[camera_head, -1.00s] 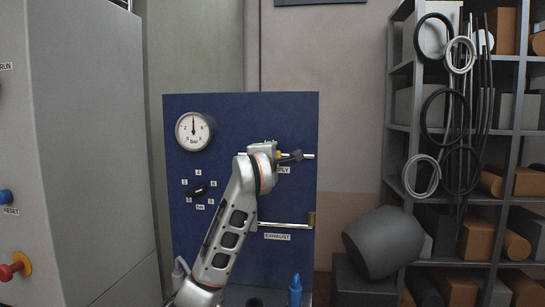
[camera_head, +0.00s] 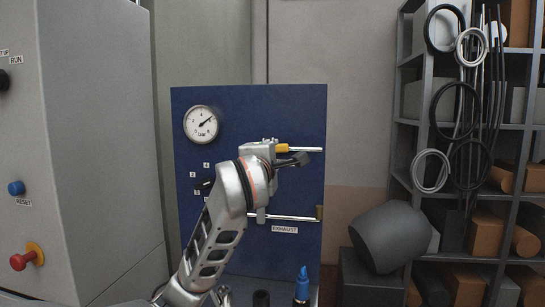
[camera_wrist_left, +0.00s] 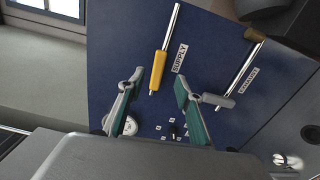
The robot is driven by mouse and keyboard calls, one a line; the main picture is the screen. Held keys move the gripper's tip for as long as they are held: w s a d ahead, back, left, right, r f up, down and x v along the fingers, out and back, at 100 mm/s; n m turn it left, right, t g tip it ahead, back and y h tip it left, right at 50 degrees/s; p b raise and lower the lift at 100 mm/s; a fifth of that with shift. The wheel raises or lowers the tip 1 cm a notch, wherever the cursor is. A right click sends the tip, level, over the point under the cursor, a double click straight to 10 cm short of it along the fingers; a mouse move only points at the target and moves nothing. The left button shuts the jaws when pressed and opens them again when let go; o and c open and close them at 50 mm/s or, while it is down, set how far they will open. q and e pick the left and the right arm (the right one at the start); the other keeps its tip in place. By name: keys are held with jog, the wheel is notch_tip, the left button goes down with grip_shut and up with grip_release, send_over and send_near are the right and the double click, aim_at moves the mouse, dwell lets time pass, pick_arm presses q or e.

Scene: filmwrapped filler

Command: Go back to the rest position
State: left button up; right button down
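My left gripper (camera_wrist_left: 160,82) is open in the left wrist view, with its two green-padded fingers spread. The yellow supply handle (camera_wrist_left: 157,71) appears between and beyond the fingertips, in line with its metal rod. I see no contact with it. In the head view my left arm reaches up in front of the blue panel (camera_head: 303,108). The yellow handle (camera_head: 282,148) shows just beyond the wrist, and the fingers are mostly hidden there. The grey exhaust handle (camera_wrist_left: 218,100) lies right of the fingers in the wrist view. I cannot make out my right gripper.
A pressure gauge (camera_head: 202,124) sits at the panel's upper left. A grey cabinet (camera_head: 95,150) with a red button (camera_head: 24,259) stands left. A shelf (camera_head: 420,125) with hoses and a dark grey drum (camera_head: 390,237) are right. A blue-topped item (camera_head: 302,284) stands below the panel.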

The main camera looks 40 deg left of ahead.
dwell(0.6)
